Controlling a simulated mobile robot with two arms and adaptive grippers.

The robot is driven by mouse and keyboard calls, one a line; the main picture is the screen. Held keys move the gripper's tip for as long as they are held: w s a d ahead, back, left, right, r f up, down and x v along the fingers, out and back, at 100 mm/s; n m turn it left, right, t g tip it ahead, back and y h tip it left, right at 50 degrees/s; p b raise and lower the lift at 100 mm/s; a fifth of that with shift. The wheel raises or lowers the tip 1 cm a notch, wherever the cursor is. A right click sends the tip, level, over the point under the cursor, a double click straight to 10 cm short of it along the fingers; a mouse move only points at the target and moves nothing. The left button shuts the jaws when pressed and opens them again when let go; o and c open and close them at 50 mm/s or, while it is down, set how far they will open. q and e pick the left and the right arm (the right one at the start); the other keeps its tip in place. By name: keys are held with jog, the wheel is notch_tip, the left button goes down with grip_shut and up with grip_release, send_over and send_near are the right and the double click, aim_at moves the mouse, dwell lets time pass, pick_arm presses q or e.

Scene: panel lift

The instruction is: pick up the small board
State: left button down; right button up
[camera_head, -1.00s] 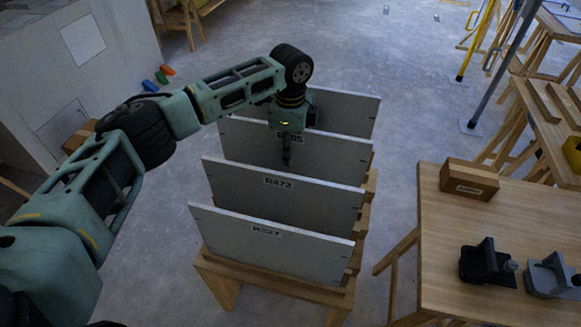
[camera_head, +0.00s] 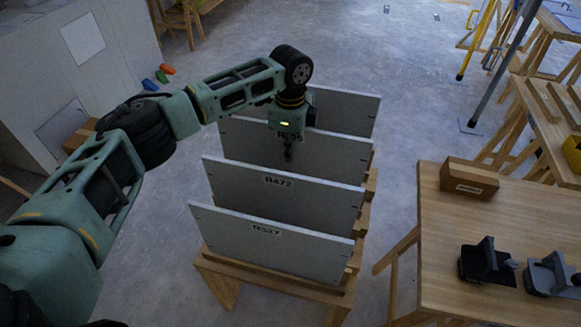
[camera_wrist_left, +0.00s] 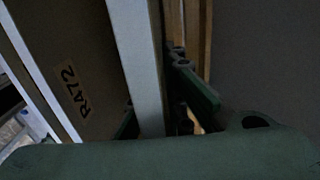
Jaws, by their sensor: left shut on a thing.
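Several flat grey boards stand upright on edge, one behind another, in a wooden rack (camera_head: 222,264). The front board (camera_head: 270,246) and the board marked R472 (camera_head: 285,197) carry labels. My left gripper (camera_head: 289,150) points down and is shut on the top edge of the third board from the front (camera_head: 335,155). In the left wrist view, this board's pale edge (camera_wrist_left: 143,65) runs between my fingers, with the R472 board (camera_wrist_left: 72,60) to its left. The backmost board (camera_head: 345,112) is partly hidden by my wrist. My right gripper is not in view.
A wooden table (camera_head: 520,235) at the right holds a wooden block (camera_head: 469,180) and dark fixtures (camera_head: 488,264). More trestles and poles stand at the far right. A grey wall (camera_head: 75,60) is at the left.

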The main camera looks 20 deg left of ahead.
aim_at(337, 134)
pick_arm(q)
jog(key=shift+w+r, duration=0.1)
jog(key=shift+r, duration=0.05)
jog(key=shift+r, duration=0.15)
jog(key=s+d+r, duration=0.1)
jog(key=d+r, duration=0.2)
jog(key=s+d+r+b, duration=0.1)
jog(key=d+r, duration=0.2)
jog(key=s+d+r, duration=0.1)
jog(key=d+r, duration=0.3)
jog(key=shift+d, duration=0.1)
jog(key=shift+s+d+r, duration=0.2)
jog(key=shift+d+r, duration=0.15)
jog(key=shift+d, duration=0.15)
jog(key=shift+r, duration=0.1)
dwell(0.4)
